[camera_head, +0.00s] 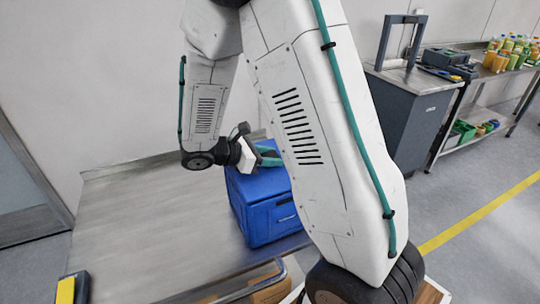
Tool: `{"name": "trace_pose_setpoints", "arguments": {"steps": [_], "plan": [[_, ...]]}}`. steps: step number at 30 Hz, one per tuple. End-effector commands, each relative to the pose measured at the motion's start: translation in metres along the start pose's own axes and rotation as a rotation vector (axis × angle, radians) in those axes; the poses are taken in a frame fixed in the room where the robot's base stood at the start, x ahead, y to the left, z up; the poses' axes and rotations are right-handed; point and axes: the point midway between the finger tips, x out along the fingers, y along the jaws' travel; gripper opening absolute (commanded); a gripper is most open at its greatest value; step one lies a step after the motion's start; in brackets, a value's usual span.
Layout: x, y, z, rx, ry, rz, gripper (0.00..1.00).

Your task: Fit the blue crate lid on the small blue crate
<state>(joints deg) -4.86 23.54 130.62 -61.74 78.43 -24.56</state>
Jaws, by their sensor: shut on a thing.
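The small blue crate (272,217) stands on the metal table, with a latch or handle recess on its front face. A blue top surface, which looks like the blue crate lid (242,184), lies over the crate. I cannot tell whether it is fully seated or slightly raised. My gripper (270,156) is at the back of the crate's top, with teal fingers shut on the lid. My arm hides the right side of the crate and part of the lid and fingers.
The metal table (150,225) is clear to the left of the crate. A dark device with a yellow face (68,290) is at the lower left. A grey cabinet (408,115) and a shelf with several bottles (510,52) stand at the right.

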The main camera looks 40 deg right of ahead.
Motion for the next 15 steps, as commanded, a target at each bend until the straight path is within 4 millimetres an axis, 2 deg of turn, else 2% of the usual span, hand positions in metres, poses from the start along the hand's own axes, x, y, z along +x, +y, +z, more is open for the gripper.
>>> {"name": "trace_pose_setpoints", "arguments": {"steps": [13, 14, 15], "plan": [[0.0011, 0.0001, -0.0025, 0.0, 0.0, 0.0, 0.13], [0.0011, 0.0001, -0.0025, 0.0, 0.0, 0.0, 0.47], [0.001, 0.0001, -0.0025, 0.0, 0.0, 0.0, 0.58]]}}
